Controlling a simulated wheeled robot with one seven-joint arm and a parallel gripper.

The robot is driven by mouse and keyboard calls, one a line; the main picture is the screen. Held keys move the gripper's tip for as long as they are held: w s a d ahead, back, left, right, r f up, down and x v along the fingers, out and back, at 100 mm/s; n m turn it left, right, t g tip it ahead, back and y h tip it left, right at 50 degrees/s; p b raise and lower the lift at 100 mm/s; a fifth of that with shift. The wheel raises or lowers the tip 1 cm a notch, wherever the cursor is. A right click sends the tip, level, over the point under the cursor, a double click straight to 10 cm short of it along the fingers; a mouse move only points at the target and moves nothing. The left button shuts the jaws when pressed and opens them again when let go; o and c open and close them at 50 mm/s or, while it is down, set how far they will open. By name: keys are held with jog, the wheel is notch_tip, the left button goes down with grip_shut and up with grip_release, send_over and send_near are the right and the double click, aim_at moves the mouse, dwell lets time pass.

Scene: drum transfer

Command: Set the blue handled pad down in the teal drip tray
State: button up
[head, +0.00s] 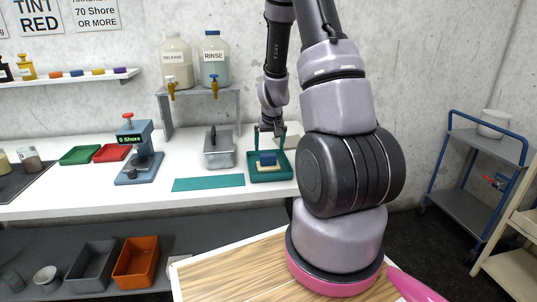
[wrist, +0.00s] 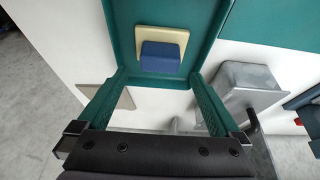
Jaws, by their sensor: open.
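The blue handled pad (head: 267,158) has a cream base and a blue block handle. It sits inside the teal drip tray (head: 271,178), apparently flat on the tray floor. In the wrist view the pad (wrist: 161,54) lies within the walls of the tray (wrist: 124,40), ahead of the fingertips. My gripper (head: 268,146) is over the tray, with its teal fingers spread. In the wrist view my gripper (wrist: 157,80) has nothing between its fingers, and the pad is clear of both.
A teal mat (head: 208,183) lies left of the tray. A grey metal box with a handle (head: 219,152) stands behind the mat. A gauge reading "0 Shore" (head: 138,160), a red tray (head: 112,153) and a green tray (head: 80,155) are further left. Dispenser jugs stand on a raised shelf (head: 200,91) behind.

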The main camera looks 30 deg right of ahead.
jog(key=s+a+r+t+y, duration=0.1)
jog(key=s+a+r, duration=0.2)
jog(key=r, duration=0.4)
jog(key=s+a+r+y, duration=0.1)
jog(key=s+a+r, duration=0.2)
jog(key=r, duration=0.5)
jog(key=s+a+r+t, duration=0.1)
jog(key=s+a+r, duration=0.2)
jog(key=r, duration=0.4)
jog(key=s+a+r, duration=0.3)
jog(key=s+r, duration=0.2)
jog(key=s, duration=0.3)
jog(key=s+a+r+m+y, duration=0.1)
jog(key=s+a+r, duration=0.1)
jog(key=s+r, duration=0.3)
jog(key=s, duration=0.3)
jog(key=shift+a+r+t, duration=0.3)
jog(key=shift+a+t, duration=0.1)
